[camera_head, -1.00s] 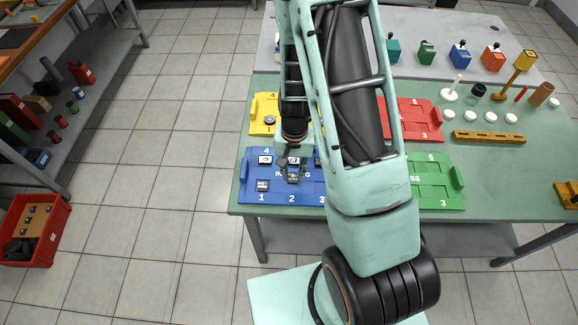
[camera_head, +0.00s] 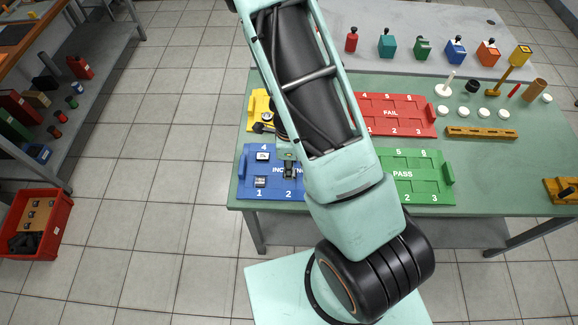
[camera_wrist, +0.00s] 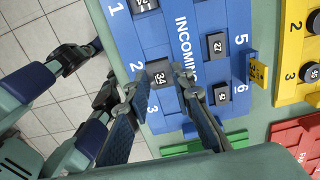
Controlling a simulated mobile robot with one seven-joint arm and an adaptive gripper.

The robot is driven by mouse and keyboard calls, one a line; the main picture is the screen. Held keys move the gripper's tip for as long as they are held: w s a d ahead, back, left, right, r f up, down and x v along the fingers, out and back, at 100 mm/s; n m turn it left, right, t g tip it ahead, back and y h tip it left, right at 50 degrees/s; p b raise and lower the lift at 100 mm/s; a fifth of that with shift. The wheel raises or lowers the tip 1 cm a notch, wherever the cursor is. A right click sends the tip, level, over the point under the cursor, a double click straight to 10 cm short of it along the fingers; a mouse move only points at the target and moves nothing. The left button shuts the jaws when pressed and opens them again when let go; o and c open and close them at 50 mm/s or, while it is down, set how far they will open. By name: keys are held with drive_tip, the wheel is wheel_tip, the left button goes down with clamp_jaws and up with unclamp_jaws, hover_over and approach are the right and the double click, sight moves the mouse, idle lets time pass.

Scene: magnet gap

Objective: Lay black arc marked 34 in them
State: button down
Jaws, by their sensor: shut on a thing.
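The black arc marked 34 (camera_wrist: 160,77) is between the fingertips of my gripper (camera_wrist: 156,85) in the wrist view, over the blue INCOMING tray (camera_wrist: 128,35) near its number 2. I cannot tell how far it is above the tray. In the head view my gripper (camera_head: 289,172) is over the right part of the visible blue tray (camera_head: 268,194), and my arm hides much of this area. Other dark marked pieces lie in the tray, one marked 27 (camera_wrist: 217,45) and one near the 6 (camera_wrist: 222,94).
A yellow tray (camera_head: 257,102) with round dark pieces stands behind the blue one. The red FAIL tray (camera_head: 410,122) and green PASS tray (camera_head: 415,190) are to the right. Several white discs, a yellow bar (camera_head: 482,133) and small tools occupy the table's right side.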

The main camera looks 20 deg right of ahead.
sight(288, 183)
drive_tip(key=shift+a+f+b, duration=0.1)
drive_tip(key=shift+f+b, duration=2.45)
drive_tip(key=shift+f, duration=0.3)
drive_tip(key=shift+f, duration=0.2)
drive_tip(key=c, duration=1.6)
unclamp_jaws()
drive_tip(key=c, duration=0.5)
